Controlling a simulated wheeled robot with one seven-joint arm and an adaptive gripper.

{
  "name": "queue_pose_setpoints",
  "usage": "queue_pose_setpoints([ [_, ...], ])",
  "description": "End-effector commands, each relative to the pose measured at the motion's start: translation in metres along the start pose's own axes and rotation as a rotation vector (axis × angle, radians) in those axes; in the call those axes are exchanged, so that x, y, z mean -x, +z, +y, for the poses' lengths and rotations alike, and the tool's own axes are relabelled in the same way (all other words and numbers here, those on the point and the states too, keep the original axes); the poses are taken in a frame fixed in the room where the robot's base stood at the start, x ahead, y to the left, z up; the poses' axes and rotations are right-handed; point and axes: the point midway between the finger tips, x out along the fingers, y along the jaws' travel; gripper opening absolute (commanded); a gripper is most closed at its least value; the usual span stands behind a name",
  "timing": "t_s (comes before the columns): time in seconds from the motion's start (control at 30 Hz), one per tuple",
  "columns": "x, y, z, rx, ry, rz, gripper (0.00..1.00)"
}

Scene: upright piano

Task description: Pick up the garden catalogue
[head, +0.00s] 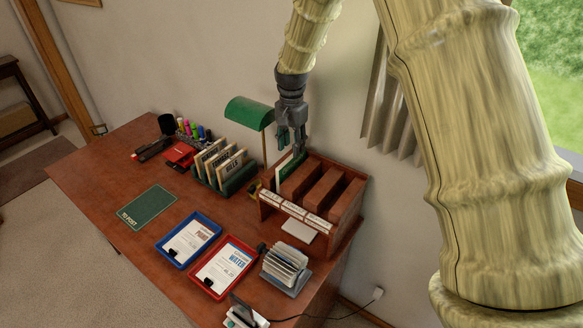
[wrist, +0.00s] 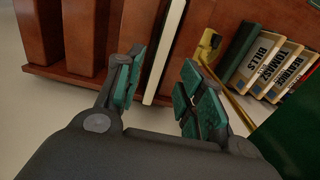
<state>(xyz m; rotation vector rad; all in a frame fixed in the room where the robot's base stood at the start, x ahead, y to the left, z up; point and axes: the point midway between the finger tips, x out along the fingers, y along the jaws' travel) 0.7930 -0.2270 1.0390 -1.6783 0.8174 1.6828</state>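The garden catalogue, as I take it, is a thin green-covered booklet (head: 288,166) standing in the left slot of the wooden sorter (head: 346,203). Its title cannot be read. In the wrist view its pale page edge (wrist: 166,48) runs upright between my two fingers. My gripper (head: 291,146) points down at the top of that slot. In the wrist view my gripper (wrist: 163,88) is open, with green pads on both sides of the booklet's edge. A gap shows on the right side; contact on the left cannot be told.
A green lamp (head: 249,113) and a rack of labelled folders (head: 223,170) stand left of the sorter. Wooden dividers (wrist: 85,35) are close beside the left finger. Blue (head: 214,228) and red (head: 254,256) trays and a card holder (head: 286,268) are in front.

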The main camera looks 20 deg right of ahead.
Motion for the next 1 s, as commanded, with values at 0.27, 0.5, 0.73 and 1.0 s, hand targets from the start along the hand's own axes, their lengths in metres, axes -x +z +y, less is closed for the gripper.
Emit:
queue_pose_setpoints([
  [0.27, -0.015, 0.0, 0.002, -0.003, 0.001, -0.003, 0.38],
  [0.5, -0.042, -0.001, 0.001, -0.003, 0.0, -0.001, 0.38],
  [0.73, -0.053, -0.001, 0.001, -0.003, -0.001, 0.001, 0.38],
  [1.0, -0.054, -0.001, 0.001, -0.003, -0.001, 0.001, 0.27],
])
